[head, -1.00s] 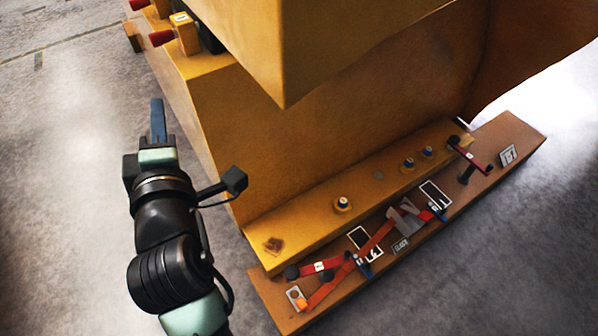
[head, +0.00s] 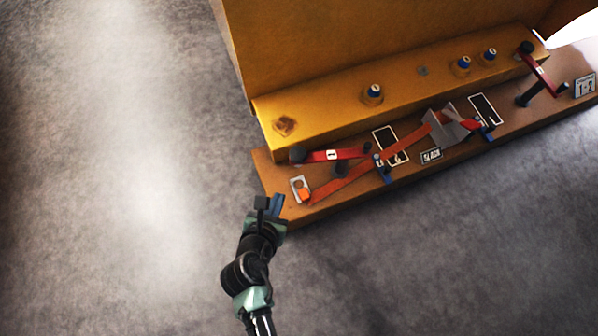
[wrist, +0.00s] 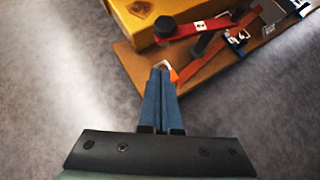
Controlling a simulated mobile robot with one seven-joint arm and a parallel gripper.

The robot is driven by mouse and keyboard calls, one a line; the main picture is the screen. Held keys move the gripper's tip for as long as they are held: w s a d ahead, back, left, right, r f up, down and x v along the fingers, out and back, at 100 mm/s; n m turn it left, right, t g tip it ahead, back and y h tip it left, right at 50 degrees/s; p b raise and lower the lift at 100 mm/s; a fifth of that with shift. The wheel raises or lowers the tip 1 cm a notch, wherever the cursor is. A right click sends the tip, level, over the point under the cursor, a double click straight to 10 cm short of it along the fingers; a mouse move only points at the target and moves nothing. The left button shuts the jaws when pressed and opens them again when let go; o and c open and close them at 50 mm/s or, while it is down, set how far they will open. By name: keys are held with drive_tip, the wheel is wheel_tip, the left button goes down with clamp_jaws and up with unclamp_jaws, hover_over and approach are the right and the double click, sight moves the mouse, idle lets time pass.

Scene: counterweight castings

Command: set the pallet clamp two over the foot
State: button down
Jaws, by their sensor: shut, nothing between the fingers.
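The yellow foot (head: 400,88) is the low ledge along the casting's base, on the brown pallet (head: 350,192). A red clamp marked 1 (head: 350,154) lies along the foot's front edge near the left end; it also shows in the wrist view (wrist: 185,31). Another red clamp (head: 537,66) at the right end has its black tip against the foot's top in the picture; its small label is too small to read. My gripper (head: 278,203) is shut and empty at the pallet's left front corner. In the wrist view its blue fingers (wrist: 160,85) partly hide an orange piece (wrist: 174,74).
A red strap (head: 345,181) with a grey folded piece (head: 447,127) runs along the pallet. Several blue-topped studs (head: 374,92) stand on the foot. The grey floor at left is clear.

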drive_tip(key=shift+s+f, duration=0.25)
drive_tip(key=shift+w, duration=0.1)
drive_tip(key=b, duration=0.8)
approach(294, 163)
drive_tip(key=x, duration=0.6)
drive_tip(key=shift+f, duration=0.15)
